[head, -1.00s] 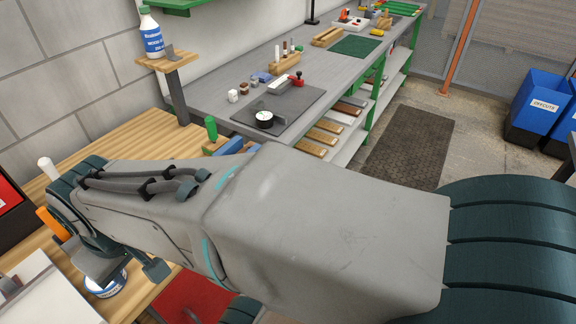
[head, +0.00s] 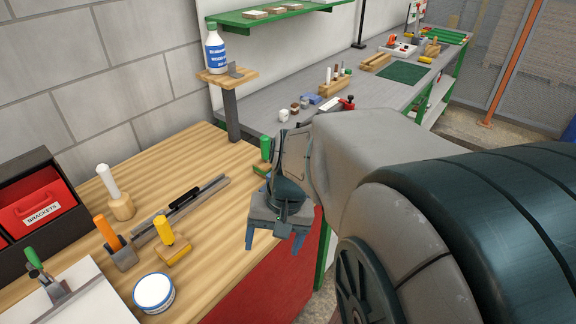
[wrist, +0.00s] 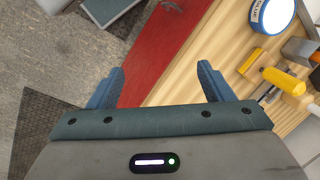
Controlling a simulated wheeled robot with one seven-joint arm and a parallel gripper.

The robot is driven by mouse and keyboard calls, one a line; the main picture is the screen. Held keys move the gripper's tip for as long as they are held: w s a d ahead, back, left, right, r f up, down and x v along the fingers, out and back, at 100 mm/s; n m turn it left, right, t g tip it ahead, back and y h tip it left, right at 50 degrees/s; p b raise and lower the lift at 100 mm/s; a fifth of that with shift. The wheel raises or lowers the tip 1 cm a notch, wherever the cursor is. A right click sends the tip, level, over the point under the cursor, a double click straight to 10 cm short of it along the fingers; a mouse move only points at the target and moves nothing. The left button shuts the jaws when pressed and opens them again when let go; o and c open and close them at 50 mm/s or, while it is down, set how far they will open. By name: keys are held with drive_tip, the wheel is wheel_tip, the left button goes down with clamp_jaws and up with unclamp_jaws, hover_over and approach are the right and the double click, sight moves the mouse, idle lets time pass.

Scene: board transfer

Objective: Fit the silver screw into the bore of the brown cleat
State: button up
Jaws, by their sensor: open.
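My gripper (head: 273,246) hangs at the right front edge of the wooden bench, with its two blue fingers spread and nothing between them. In the wrist view my gripper (wrist: 161,68) is open and empty above the bench's red front and the floor beside it. I cannot make out the silver screw or the brown cleat in either view. My arm hides part of the bench's right end and part of the grey table behind it.
The wooden bench (head: 160,170) carries a white-handled tool (head: 116,195), yellow-handled tool (head: 166,235), glue tin (head: 154,293), metal rail (head: 185,208) and red brackets bin (head: 35,205). A bottle (head: 215,50) stands on a raised wooden shelf. The bench's middle back is clear.

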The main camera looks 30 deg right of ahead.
drive_tip(key=w+d+f+m+t+y+b, duration=0.1)
drive_tip(key=w+d+f+m+t+y, duration=0.2)
drive_tip(key=d+m, duration=0.35)
drive_tip(key=w+d+f+m+t+y+b, duration=0.1)
drive_tip(key=d+f+m+t+y, duration=0.1)
drive_tip(key=d+f+m+y, duration=0.5)
drive_tip(key=s+d+f+m+t+h, duration=0.2)
drive_tip(key=d+m+t+h, duration=0.1)
drive_tip(key=d+m+t, duration=0.4)
drive_tip(key=s+d+f+m+t+h, duration=0.2)
drive_tip(key=d+m+t+h, duration=0.15)
drive_tip(key=d+m, duration=0.35)
drive_tip(key=shift+n+t+y, duration=0.45)
drive_tip(key=shift+n, duration=0.3)
drive_tip(key=x, duration=0.4)
drive_tip(key=p+x, duration=0.1)
drive_tip(key=x, duration=0.3)
drive_tip(key=d+p+x, duration=0.1)
drive_tip(key=x, duration=0.4)
drive_tip(key=shift+w+r, duration=0.2)
drive_tip(key=shift+r, duration=0.05)
drive_tip(key=c, duration=0.9)
drive_tip(key=shift+c, duration=0.2)
